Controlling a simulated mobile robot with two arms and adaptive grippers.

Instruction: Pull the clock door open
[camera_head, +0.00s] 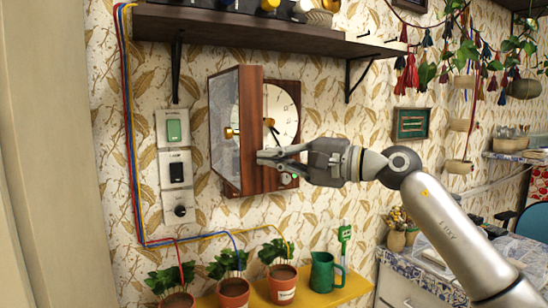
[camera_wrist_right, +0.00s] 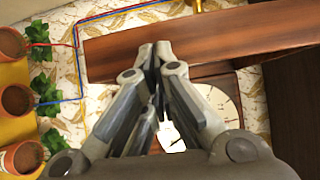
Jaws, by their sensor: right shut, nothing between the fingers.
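The wall clock has a dark wooden case (camera_head: 284,183) and a white dial (camera_head: 284,112), which shows uncovered in the head view. Its wood-framed glass door (camera_head: 251,105) stands swung out from the case toward the left. The door's wood also crosses the right wrist view (camera_wrist_right: 230,35). My right gripper (camera_head: 262,157) is shut and empty, in front of the lower dial. Its fingertips (camera_wrist_right: 154,55) are at the door's wood; I cannot tell whether they touch it. The gripper hides part of the lower case. My left gripper is not in view.
A dark shelf (camera_head: 255,30) hangs above the clock. A switch panel (camera_head: 175,165) and wires are on the wall to the left. Potted plants (camera_head: 233,288) and a green jug (camera_head: 322,272) stand on a yellow shelf (camera_head: 345,288) below.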

